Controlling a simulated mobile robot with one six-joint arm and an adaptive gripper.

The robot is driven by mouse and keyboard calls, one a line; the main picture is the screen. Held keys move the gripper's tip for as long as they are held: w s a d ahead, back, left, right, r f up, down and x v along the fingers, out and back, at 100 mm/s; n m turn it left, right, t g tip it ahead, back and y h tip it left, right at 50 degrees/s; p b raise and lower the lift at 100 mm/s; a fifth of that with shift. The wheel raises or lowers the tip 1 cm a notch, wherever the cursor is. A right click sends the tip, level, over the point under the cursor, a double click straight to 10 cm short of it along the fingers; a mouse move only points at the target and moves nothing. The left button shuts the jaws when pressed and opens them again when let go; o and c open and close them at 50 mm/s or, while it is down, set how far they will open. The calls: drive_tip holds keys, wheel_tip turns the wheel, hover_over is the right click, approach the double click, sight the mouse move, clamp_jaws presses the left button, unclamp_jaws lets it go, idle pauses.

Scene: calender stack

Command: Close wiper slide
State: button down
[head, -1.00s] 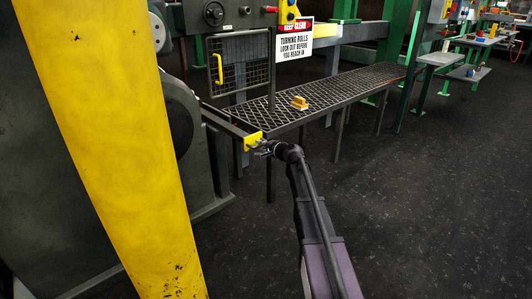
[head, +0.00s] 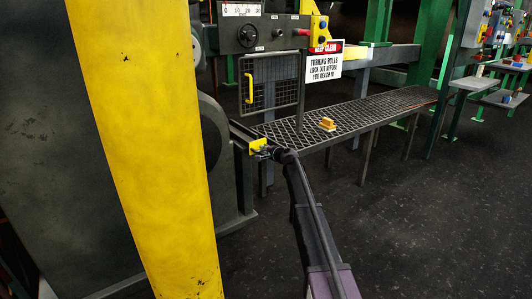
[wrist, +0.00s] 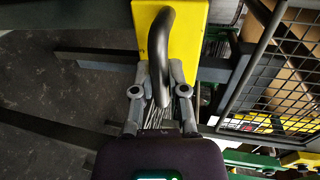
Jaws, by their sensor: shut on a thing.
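The wiper slide shows as a dark bar ending in a yellow plate (head: 258,144), at the left end of the mesh walkway in the head view. In the wrist view the yellow plate (wrist: 190,25) fills the top middle and carries a curved black handle (wrist: 157,45). My gripper (wrist: 158,85) is shut on the handle, with one finger on each side of its lower part. In the head view my gripper (head: 264,153) is small and dark against the plate. Only a short length of the bar shows between the plate and the machine.
A mesh guard (head: 272,83) with a yellow handle stands behind the slide. The mesh walkway (head: 375,115) holds a small orange-yellow block (head: 327,124). A yellow post (head: 145,130) blocks the left foreground. The dark floor at right (head: 440,220) is clear.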

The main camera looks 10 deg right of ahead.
drive_tip(key=shift+w+a, duration=0.1)
drive_tip(key=shift+a, duration=0.25)
drive_tip(key=c, duration=0.6)
unclamp_jaws()
drive_tip(key=shift+c, duration=0.2)
drive_tip(key=shift+d, duration=0.15)
